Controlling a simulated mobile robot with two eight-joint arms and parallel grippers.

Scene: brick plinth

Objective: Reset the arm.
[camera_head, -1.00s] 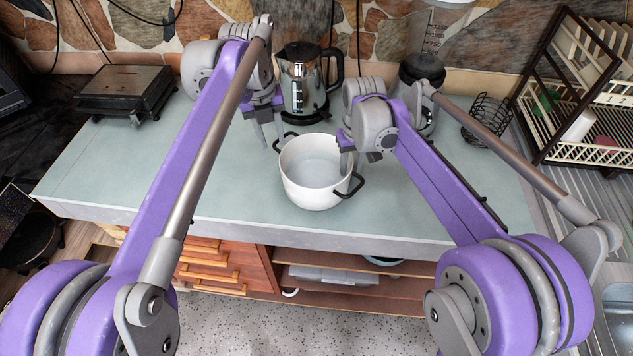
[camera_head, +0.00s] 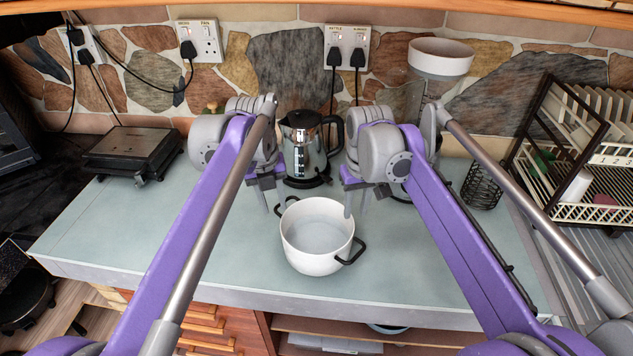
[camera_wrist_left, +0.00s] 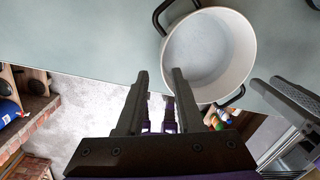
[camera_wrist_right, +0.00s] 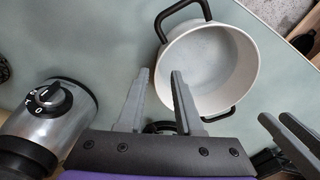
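A white pot (camera_head: 309,262) with two black handles stands upright on the pale green counter; its inside looks empty. It also shows in the left wrist view (camera_wrist_left: 236,50) and the right wrist view (camera_wrist_right: 240,62). My left gripper (camera_head: 271,203) points down behind the pot's left side, near its far handle. My right gripper (camera_head: 356,203) points down behind the pot's right side. Both wrist views show a gap between the fingers of the left gripper (camera_wrist_left: 157,78) and the right gripper (camera_wrist_right: 160,78), with nothing between them.
A kettle (camera_head: 304,140) stands behind the grippers. A black grill (camera_head: 130,150) is at the back left. A wire basket (camera_head: 482,187) and a dish rack (camera_head: 560,213) are at the right. The counter (camera_head: 180,235) is clear left of the pot.

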